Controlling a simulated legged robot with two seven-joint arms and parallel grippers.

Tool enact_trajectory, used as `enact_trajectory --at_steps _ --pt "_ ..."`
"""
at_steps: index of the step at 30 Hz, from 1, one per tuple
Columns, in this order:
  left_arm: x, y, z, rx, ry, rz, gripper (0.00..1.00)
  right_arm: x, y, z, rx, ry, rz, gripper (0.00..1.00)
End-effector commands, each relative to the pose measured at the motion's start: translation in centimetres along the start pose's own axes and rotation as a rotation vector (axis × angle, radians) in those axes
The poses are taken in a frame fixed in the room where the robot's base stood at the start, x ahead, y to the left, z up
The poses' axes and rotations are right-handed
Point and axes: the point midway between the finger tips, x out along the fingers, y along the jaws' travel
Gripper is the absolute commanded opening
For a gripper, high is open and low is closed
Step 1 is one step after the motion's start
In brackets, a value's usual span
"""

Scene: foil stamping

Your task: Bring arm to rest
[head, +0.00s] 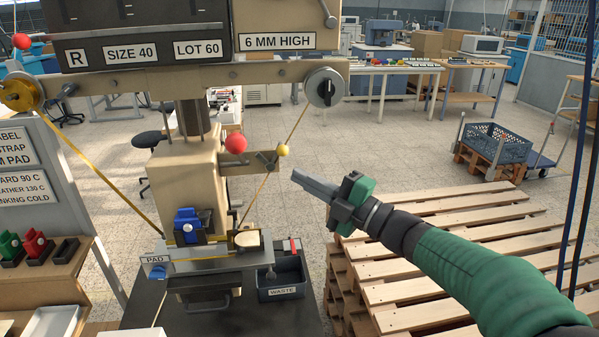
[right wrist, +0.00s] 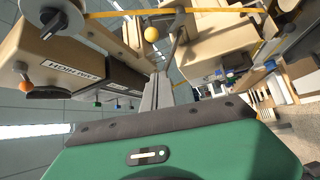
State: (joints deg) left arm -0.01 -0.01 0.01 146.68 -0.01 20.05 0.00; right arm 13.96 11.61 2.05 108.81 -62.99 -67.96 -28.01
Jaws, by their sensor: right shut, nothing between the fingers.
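My right gripper (head: 300,180) is shut and empty. Its arm comes in from the lower right of the head view, and the fingers point left toward the stamping press (head: 175,170) but stay apart from it. In the right wrist view the shut fingers (right wrist: 158,95) point up past the press parts, with a yellow ball (right wrist: 152,34) close beyond them. My left gripper shows in neither view.
A pallet stack (head: 440,225) lies below and right of my right arm. A waste bin (head: 282,278) stands at the press's foot. Red and green holders (head: 35,243) sit on the shelf at left. A blue crate (head: 495,145) stands at the back right. Open floor lies behind the gripper.

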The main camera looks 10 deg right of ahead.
Motion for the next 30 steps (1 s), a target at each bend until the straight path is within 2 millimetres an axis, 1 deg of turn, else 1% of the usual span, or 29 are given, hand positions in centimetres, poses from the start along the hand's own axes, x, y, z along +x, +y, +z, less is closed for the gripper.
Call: enact_trajectory --at_steps 2,4,5,6,7,8,9,11,12,13,14,15,17,18,21,24,26,30 --pt "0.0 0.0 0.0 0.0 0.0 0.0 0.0 -0.3 -1.1 1.6 0.075 -0.094 -0.008 0.0" --pt "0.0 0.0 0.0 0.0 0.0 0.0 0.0 -1.3 -3.6 4.3 0.218 -0.271 -0.026 0.0" --pt "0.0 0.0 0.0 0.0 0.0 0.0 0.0 -2.2 -5.2 5.6 0.3 -0.367 -0.038 0.0" --pt "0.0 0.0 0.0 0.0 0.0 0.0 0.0 -3.9 -7.7 7.2 0.416 -0.501 -0.058 0.0" --pt "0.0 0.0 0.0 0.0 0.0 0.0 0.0 -5.4 -9.8 8.1 0.505 -0.602 -0.075 0.0" --pt "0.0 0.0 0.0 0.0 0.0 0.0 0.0 -7.1 -12.1 8.7 0.593 -0.701 -0.094 0.0" --pt "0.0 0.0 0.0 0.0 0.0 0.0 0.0 -9.4 -14.9 9.0 0.701 -0.823 -0.117 0.0" --pt "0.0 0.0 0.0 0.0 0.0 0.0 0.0 -13.1 -19.1 8.6 0.854 -0.995 -0.157 0.0" --pt "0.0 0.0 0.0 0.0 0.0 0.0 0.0 -15.5 -21.7 7.8 0.951 -1.105 -0.184 0.0" --pt "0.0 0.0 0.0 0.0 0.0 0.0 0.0 -17.4 -23.7 7.0 1.02 -1.185 -0.208 0.0" --pt "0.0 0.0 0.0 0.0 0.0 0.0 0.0 -19.2 -25.5 6.0 1.088 -1.263 -0.229 0.0" --pt "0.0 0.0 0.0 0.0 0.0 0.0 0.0 -21.5 -27.6 4.4 1.171 -1.36 -0.259 0.0" --pt "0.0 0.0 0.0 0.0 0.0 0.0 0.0 -24.5 -30.3 1.8 1.28 -1.492 -0.302 0.0" --pt "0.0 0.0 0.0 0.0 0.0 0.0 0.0 -26.2 -31.6 0.1 1.342 -1.567 -0.327 0.0" --pt "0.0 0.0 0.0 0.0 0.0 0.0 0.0 -29.1 -33.8 -3.3 1.449 -1.703 -0.376 0.0" --pt "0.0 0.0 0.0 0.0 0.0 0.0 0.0 -30.4 -34.6 -4.9 1.496 -1.765 -0.4 0.0" --pt "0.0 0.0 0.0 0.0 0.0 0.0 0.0 -30.6 -34.7 -5.2 1.504 -1.776 -0.405 0.0" --pt "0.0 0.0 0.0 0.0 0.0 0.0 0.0 -30.6 -34.7 -5.2 1.503 -1.775 -0.404 0.0"
